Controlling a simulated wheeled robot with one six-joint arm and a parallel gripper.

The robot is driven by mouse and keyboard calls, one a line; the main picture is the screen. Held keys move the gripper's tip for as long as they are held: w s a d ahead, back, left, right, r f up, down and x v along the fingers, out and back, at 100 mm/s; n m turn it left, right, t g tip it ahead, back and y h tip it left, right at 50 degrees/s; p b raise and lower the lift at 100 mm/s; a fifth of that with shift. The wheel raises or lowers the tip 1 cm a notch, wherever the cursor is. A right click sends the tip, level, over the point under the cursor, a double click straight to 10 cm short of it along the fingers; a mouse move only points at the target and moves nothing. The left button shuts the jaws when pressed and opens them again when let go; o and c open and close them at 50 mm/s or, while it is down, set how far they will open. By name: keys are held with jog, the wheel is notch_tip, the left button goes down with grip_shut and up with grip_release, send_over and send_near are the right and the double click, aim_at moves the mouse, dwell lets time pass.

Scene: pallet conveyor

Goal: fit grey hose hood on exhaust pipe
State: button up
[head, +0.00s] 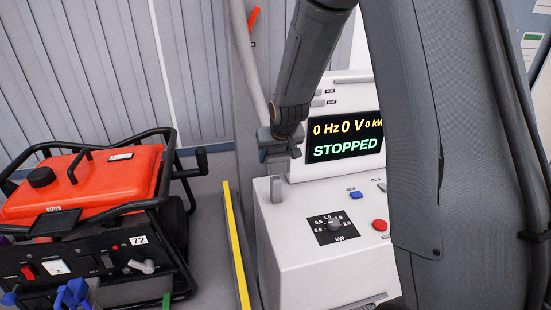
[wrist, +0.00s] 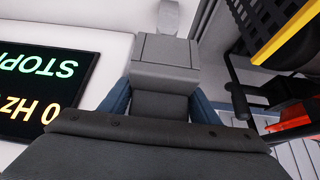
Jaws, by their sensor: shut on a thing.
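My gripper (head: 279,146) is beside the white control cabinet, below the pale grey hose (head: 250,65). In the wrist view my gripper (wrist: 163,88) has its blue fingers on both sides of a grey block, which appears to be the hose hood (wrist: 166,50). The hood is largely hidden by the gripper in the head view. A short black pipe with a wider end, which looks like the exhaust pipe (head: 201,160), sticks out at the generator's right side, left of and apart from my gripper. It also appears in the wrist view (wrist: 240,101).
The orange generator (head: 110,180) with a black tube frame stands at left. The white cabinet (head: 300,255) has a screen (head: 345,137) reading STOPPED, a dial and buttons. A yellow strip (head: 235,240) runs between generator and cabinet.

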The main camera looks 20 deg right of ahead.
jog(key=shift+r, duration=4.6)
jog(key=shift+w+a, duration=0.1)
jog(key=w+a+n+y+b, duration=0.1)
jog(key=w+a, duration=0.4)
jog(key=a, duration=0.3)
jog(key=w+a+n+b, duration=0.1)
jog(key=w+a+n, duration=0.1)
jog(key=w+a, duration=0.45)
jog(key=w+a+n+y+b, duration=0.1)
jog(key=w+a, duration=0.2)
jog(key=a, duration=0.7)
notch_tip(320, 180, down, 10)
jog(key=b, duration=0.4)
jog(key=shift+d+r, duration=0.2)
jog(key=shift+r, duration=0.05)
jog(key=shift+w+f+b, duration=0.1)
jog(key=shift+f+b, duration=0.3)
jog(key=shift+f, duration=0.5)
jog(key=o, duration=1.9)
